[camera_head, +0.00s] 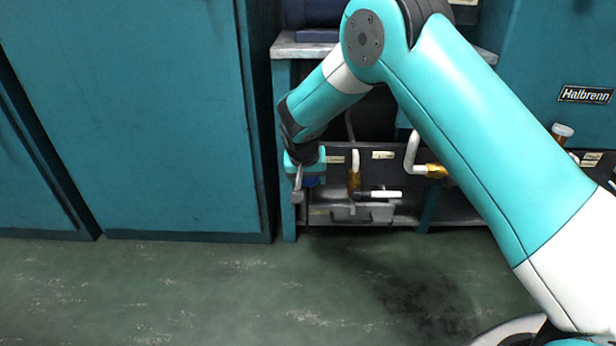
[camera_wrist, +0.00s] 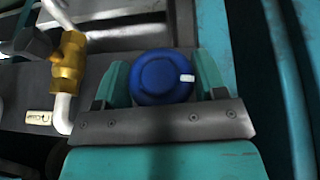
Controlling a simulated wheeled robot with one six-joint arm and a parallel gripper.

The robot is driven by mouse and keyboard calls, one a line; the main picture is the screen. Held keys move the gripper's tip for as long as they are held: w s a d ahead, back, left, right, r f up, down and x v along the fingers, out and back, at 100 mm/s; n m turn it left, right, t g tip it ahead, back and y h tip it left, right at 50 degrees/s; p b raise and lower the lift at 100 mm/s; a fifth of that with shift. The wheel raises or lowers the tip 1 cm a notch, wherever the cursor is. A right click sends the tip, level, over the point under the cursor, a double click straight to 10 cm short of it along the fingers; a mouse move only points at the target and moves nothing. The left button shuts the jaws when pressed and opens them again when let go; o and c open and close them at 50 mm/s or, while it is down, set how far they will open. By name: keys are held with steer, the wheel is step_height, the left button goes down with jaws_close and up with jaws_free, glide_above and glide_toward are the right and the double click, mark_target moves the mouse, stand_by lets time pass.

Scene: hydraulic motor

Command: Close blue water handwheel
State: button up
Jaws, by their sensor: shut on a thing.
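The blue handwheel (camera_wrist: 160,77) fills the space between my gripper's two teal fingers in the wrist view. It is round with a raised hub, and a white mark shows on the right side of its face. My gripper (camera_wrist: 162,86) is shut on the handwheel, one finger on each side of it. The rest of the wheel is hidden there by my arm.
A brass valve (camera_wrist: 69,62) with a white pipe stands left of the handwheel. In the head view another brass fitting (camera_head: 436,171) and a black-and-white lever (camera_head: 379,194) sit to the right. A teal cabinet (camera_head: 160,120) stands close on the left. The green floor (camera_head: 200,290) is clear.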

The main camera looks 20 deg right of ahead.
steer(key=shift+r+y+p, duration=0.1)
steer(key=shift+y+p, duration=0.2)
steer(key=t+y+p, duration=0.1)
steer(key=y+p, duration=0.1)
steer(key=shift+s+d+m+y, duration=0.1)
steer(key=shift+d+m+y, duration=0.05)
steer(key=shift+m+y, duration=0.2)
steer(key=m+t+y+p, duration=0.1)
steer(key=y+p, duration=0.1)
steer(key=y, duration=0.2)
steer(key=t+y, duration=0.1)
steer(key=y, duration=0.1)
steer(key=m+t+y+b, duration=0.1)
steer(key=y, duration=0.1)
steer(key=shift+f+t, duration=0.3)
steer(key=shift+f, duration=0.1)
steer(key=shift+r+m+t+y+b, duration=0.1)
steer(key=shift+m+t+y+b, duration=0.6)
steer(key=shift+y, duration=0.75)
steer(key=o, duration=0.9)
steer(key=shift+r, duration=0.1)
